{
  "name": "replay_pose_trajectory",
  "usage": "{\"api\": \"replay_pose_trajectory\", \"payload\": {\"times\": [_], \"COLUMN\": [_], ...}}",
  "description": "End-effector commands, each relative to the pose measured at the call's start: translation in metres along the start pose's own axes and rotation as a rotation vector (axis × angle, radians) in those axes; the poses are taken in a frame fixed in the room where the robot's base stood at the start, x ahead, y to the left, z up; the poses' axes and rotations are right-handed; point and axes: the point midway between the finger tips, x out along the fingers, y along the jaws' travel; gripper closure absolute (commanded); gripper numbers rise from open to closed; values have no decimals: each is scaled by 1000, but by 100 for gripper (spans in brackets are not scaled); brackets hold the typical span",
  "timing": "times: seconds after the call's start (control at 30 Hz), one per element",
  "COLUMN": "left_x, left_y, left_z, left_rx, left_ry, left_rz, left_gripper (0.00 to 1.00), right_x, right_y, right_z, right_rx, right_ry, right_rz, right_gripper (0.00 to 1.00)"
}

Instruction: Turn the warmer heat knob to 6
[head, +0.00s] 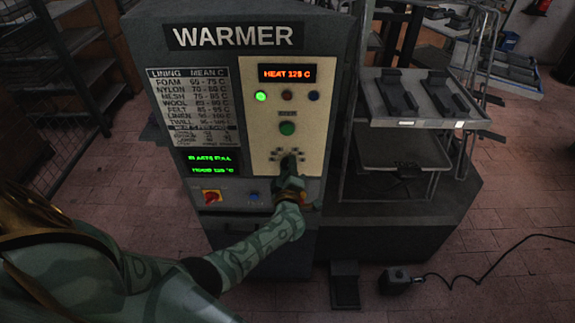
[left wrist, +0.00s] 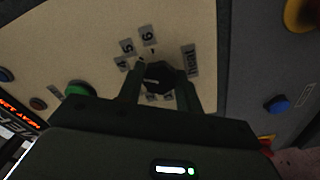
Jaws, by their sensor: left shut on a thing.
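The warmer (head: 245,100) is a grey cabinet with a cream control panel. Its black heat knob (head: 291,158) sits low on that panel, partly hidden by my left gripper (head: 290,180). In the left wrist view the heat knob (left wrist: 160,77) is between the two fingers of my left gripper (left wrist: 163,88), which is shut on it. The heat display (head: 287,74) reads HEAT 125 C. My right gripper is not in view.
A green button (head: 287,128) is above the knob, and a lit green lamp (head: 261,96) is higher up. A red switch (head: 212,196) and a blue button (head: 254,196) are below left. A rack with trays (head: 410,105) stands right; a pedal (head: 394,280) lies on the floor.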

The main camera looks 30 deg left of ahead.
Motion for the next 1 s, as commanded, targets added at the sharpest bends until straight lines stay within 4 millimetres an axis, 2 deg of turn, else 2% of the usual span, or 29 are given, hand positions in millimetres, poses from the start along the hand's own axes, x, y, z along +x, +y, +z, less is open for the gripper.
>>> {"api": "replay_pose_trajectory", "payload": {"times": [0.4, 1.0], "left_x": [-2, -2], "left_y": [-1, -4], "left_z": [2, 1], "left_rx": [393, 905], "left_ry": [-6, -8], "left_rz": [-2, -1], "left_gripper": [88, 88], "right_x": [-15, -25], "right_y": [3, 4], "right_z": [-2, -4], "right_rx": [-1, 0], "right_ry": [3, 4], "right_rz": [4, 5], "right_gripper": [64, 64]}}
